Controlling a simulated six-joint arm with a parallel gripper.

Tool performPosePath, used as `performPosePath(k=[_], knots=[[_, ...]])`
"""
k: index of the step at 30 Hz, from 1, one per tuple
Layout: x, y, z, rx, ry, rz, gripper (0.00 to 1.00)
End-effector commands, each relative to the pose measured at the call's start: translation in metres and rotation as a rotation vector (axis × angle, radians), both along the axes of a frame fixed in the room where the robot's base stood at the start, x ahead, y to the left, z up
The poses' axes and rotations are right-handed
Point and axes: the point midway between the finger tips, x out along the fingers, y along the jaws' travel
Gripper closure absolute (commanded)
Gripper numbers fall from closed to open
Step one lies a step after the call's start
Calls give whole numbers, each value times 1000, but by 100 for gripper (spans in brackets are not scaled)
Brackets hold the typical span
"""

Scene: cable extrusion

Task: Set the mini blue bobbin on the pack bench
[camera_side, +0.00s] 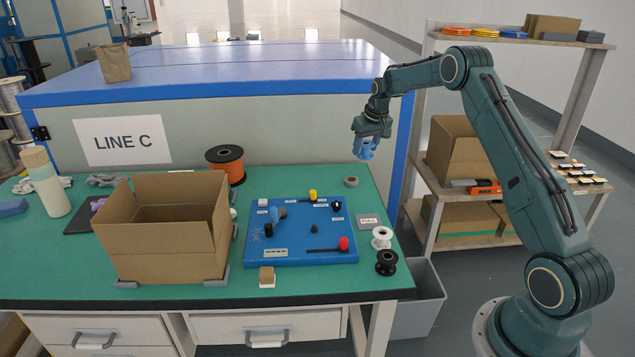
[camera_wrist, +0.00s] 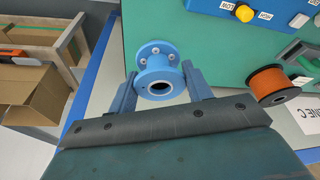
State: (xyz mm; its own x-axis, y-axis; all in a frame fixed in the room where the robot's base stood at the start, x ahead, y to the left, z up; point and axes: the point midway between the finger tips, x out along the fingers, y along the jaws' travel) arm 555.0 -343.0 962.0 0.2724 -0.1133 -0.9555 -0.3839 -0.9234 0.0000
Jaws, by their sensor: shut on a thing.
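The mini blue bobbin (camera_side: 364,150) is held between the fingers of my gripper (camera_side: 367,138), high above the right back corner of the green-topped bench (camera_side: 384,277). In the wrist view the blue bobbin (camera_wrist: 157,52) sits between the two fingers of my gripper (camera_wrist: 158,82), with one flange and its dark centre hole facing the camera. My gripper is shut on it. I take the green-topped bench to be the pack bench; no label in view names it so.
An open cardboard box (camera_side: 165,250) stands on the left half of the bench. A blue control board (camera_side: 300,232) lies at its middle. An orange spool (camera_side: 226,163) stands behind. A white bobbin (camera_side: 382,238) and a black bobbin (camera_side: 386,262) stand near the right edge, by a FULL label.

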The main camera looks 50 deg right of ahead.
Motion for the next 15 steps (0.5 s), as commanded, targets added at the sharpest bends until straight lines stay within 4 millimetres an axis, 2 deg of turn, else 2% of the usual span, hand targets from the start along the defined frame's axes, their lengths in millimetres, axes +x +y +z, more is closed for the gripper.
performPosePath(k=[3,15], knots=[[-1,1,-25,2,3,1,73],[0,1,-97,1,2,2,73]])
